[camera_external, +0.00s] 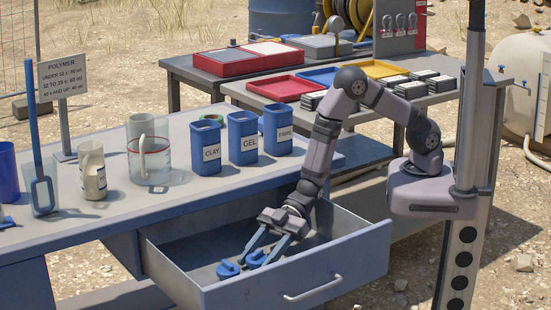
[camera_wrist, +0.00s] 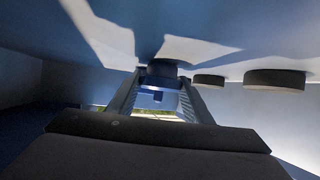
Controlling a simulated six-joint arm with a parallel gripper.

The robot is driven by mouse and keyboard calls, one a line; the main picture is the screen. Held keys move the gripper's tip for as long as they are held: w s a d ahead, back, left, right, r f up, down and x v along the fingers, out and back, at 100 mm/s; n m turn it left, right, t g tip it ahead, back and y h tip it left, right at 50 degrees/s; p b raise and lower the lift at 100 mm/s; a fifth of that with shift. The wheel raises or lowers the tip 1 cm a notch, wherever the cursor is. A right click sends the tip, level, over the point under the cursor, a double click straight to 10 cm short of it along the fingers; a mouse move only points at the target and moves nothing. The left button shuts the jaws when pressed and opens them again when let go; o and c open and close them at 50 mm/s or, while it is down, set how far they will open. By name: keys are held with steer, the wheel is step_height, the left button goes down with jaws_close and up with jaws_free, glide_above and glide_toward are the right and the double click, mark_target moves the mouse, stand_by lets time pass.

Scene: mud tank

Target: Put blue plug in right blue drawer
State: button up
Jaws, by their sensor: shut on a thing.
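The right blue drawer (camera_external: 345,262) is pulled open under the bench. My gripper (camera_external: 252,263) reaches down into it, near its front wall. Its fingers are shut on a blue plug (camera_external: 257,257). In the wrist view the dark blue plug (camera_wrist: 160,72) sits between my fingertips (camera_wrist: 158,84), against or very near the drawer's bottom; I cannot tell if it touches. Another blue plug (camera_external: 228,269) lies on the drawer floor just left of the held one. The wrist view shows two dark round pieces, one near (camera_wrist: 208,81) and one farther right (camera_wrist: 274,79).
Blue containers labelled CLAY (camera_external: 207,152) and GEL (camera_external: 243,143), and a third one (camera_external: 278,132), stand on the bench above the drawer. A glass beaker (camera_external: 149,162) and a cream jug (camera_external: 92,172) stand to their left.

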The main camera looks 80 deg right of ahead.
mark_target(262, 253)
steer(key=o, duration=1)
steer(key=shift+f, duration=0.1)
steer(key=shift+r, duration=0.25)
steer(key=v, duration=0.4)
steer(key=shift+s+d+r+p, duration=0.1)
steer(key=shift+d+r+p, duration=0.05)
steer(key=shift+d+p, duration=0.15)
step_height(262, 253, up, 7)
steer(key=shift+s+d+p, duration=0.1)
steer(key=shift+p, duration=0.6)
